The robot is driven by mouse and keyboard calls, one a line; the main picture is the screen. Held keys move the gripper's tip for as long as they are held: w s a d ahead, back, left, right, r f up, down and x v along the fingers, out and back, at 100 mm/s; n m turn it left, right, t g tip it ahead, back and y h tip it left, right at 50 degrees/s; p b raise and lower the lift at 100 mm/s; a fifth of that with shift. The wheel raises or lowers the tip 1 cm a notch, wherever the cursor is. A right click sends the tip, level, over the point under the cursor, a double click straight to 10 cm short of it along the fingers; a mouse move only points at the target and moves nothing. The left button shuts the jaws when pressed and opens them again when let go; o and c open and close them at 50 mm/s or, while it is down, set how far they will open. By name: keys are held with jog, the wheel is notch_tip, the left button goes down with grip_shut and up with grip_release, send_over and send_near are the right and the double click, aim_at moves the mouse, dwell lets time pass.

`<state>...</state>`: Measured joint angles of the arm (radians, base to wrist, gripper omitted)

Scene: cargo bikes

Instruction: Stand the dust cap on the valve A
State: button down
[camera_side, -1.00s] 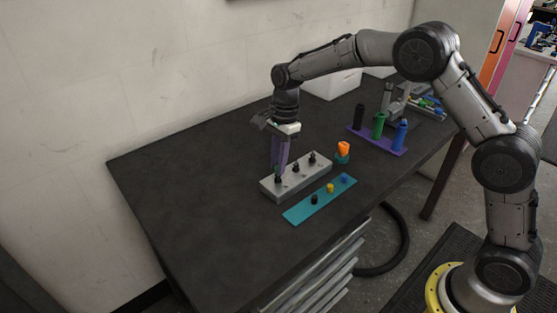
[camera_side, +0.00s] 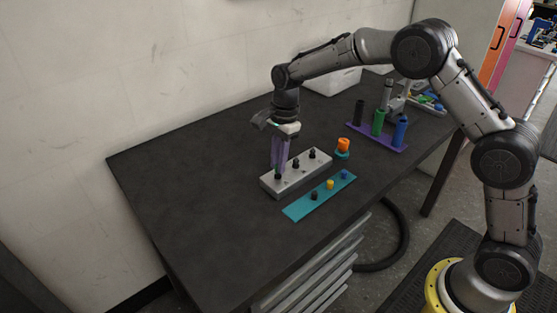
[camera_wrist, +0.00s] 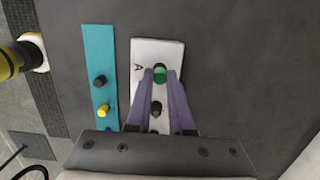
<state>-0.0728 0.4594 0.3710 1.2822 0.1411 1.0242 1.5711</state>
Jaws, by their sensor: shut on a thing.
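A green dust cap (camera_wrist: 160,76) is held between the purple fingertips of my gripper (camera_wrist: 160,80), which is shut on it. The cap is over the end of a light grey valve block (camera_wrist: 172,50), beside the letter A; in the side view the block (camera_side: 307,170) has a row of dark valves. My gripper (camera_side: 278,168) points down at the block's left end there. Valve A lies under the cap and is mostly hidden. Whether the cap touches it or sits on it, I cannot tell.
A teal strip (camera_side: 300,210) with black, yellow and blue caps lies alongside the block. A teal-and-orange piece (camera_side: 343,146) stands behind it. A purple base (camera_side: 370,139) carries black, green and blue cylinders farther back. The table's left part is clear.

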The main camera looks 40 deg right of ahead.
jog(key=c, duration=0.7)
grip_release()
